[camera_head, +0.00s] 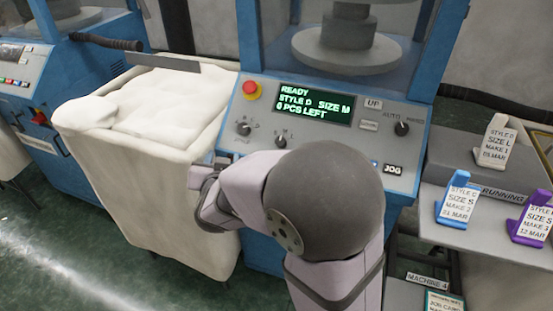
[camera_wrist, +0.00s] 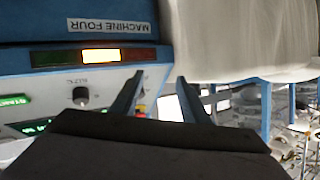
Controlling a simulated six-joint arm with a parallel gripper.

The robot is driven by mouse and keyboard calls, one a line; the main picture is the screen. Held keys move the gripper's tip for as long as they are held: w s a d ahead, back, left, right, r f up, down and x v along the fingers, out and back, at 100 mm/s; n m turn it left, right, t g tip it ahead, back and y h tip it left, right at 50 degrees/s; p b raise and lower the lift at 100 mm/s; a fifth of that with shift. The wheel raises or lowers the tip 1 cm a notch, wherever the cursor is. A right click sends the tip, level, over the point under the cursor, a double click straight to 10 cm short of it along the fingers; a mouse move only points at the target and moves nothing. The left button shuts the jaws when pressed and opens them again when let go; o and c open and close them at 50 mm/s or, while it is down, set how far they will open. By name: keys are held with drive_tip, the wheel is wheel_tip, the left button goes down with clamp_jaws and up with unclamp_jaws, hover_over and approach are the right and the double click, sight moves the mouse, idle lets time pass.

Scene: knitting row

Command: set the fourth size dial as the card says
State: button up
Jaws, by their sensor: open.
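The machine's panel (camera_head: 325,140) carries a lit display (camera_head: 313,104) reading READY, STYLE D, SIZE M, and a pieces-left line. Its size dial (camera_head: 281,142) is a dark knob right of the style dial (camera_head: 243,128); its pointer is too small to read. In the wrist view, a dark dial (camera_wrist: 80,96) sits left of my gripper (camera_wrist: 160,78), below an upside-down MACHINE FOUR plate (camera_wrist: 108,26). My gripper is open and empty, apart from the dial. A grey-held card (camera_head: 493,147) reads SIZE L, MAKE 1.
A red stop button (camera_head: 251,90) and AUTO/HAND switch (camera_head: 402,128) share the panel. A cream fabric-filled bin (camera_head: 130,170) stands left. A blue-held card (camera_head: 457,203) and purple-held card (camera_head: 532,222), both SIZE S, stand on the right shelf. An amber lamp (camera_wrist: 100,55) is lit.

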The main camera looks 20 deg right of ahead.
drive_tip(key=s+d+m+h+b, duration=0.1)
drive_tip(key=d+m+h+b, duration=0.1)
drive_tip(key=d+m+h, duration=0.15)
drive_tip(key=m+g+h+b, duration=0.3)
drive_tip(key=h, duration=0.4)
approach(279, 143)
drive_tip(key=d, duration=0.1)
drive_tip(key=shift+n, duration=0.25)
drive_tip(key=shift+w+p+x, duration=0.2)
drive_tip(key=shift+p+x, duration=0.15)
drive_tip(key=shift+x, duration=3.5)
drive_tip(key=shift+a, duration=0.15)
drive_tip(key=shift+c, duration=0.5)
clamp_jaws()
